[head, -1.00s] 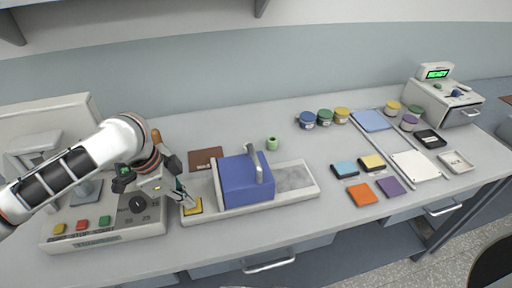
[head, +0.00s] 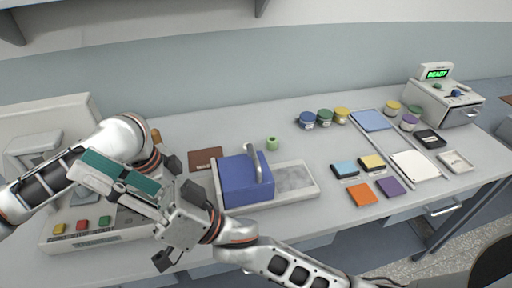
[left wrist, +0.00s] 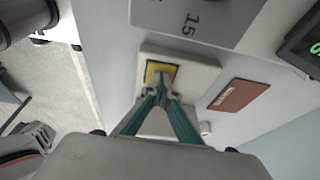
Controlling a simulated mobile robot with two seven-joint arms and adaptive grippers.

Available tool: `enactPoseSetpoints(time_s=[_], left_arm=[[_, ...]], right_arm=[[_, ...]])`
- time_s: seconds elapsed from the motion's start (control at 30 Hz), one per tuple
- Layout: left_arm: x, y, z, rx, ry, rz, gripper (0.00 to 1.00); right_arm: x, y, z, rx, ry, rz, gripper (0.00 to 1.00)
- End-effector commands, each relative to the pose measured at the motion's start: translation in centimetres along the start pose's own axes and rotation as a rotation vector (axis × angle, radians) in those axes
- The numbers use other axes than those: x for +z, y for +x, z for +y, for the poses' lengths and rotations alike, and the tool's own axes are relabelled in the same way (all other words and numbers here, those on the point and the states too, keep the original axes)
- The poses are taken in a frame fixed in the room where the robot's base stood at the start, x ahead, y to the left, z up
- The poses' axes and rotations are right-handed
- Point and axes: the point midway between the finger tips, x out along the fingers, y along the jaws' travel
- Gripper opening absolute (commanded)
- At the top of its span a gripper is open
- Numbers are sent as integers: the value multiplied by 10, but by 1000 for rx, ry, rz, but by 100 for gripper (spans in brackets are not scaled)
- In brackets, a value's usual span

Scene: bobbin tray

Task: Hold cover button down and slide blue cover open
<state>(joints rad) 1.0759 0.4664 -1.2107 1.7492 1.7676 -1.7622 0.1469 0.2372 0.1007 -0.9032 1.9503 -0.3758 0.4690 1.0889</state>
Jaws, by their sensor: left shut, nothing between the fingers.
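The blue cover (head: 245,182), a box with a grey upright handle (head: 262,164), sits on the left and middle of a pale tray (head: 312,182). The tray's right part is uncovered. In the left wrist view, the yellow button (left wrist: 153,68) is on the tray's end. My left gripper (left wrist: 161,88) is shut and empty, its teal fingertips at the button; I cannot tell how far it is pressed.
A control box with coloured buttons (head: 82,225) stands at the left, partly hidden by my arms. A brown mat (head: 206,158) and a green ring-like piece (head: 272,143) lie behind the tray. Jars (head: 325,117), coloured pads (head: 361,194) and a machine (head: 440,100) are farther right.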

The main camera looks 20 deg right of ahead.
Motion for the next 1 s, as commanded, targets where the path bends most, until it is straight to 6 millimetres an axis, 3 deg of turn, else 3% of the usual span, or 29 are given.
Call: enactPoseSetpoints(time_s=[0.1, 0.23, 0.53, 0.77, 0.87, 1.0], left_arm=[[0, 1, 0, 1, 0, -1, 0], [0, 1, 0, 1, 0, -1, 0], [0, 1, 0, 1, 0, -1, 0], [0, 1, 0, 1, 0, -1, 0], [0, 1, 0, 1, 0, -1, 0], [0, 1, 0, 1, 0, -1, 0]], right_arm=[[-21, 32, -25, -43, 136, 22, 27], [-29, 48, -46, -108, 167, 3, 27], [-10, 43, -81, -378, -163, -141, 27], [24, 5, -90, -722, -537, -354, 27], [37, -21, -78, -882, -692, -471, 27], [42, -62, -45, -1095, -880, -660, 27]])
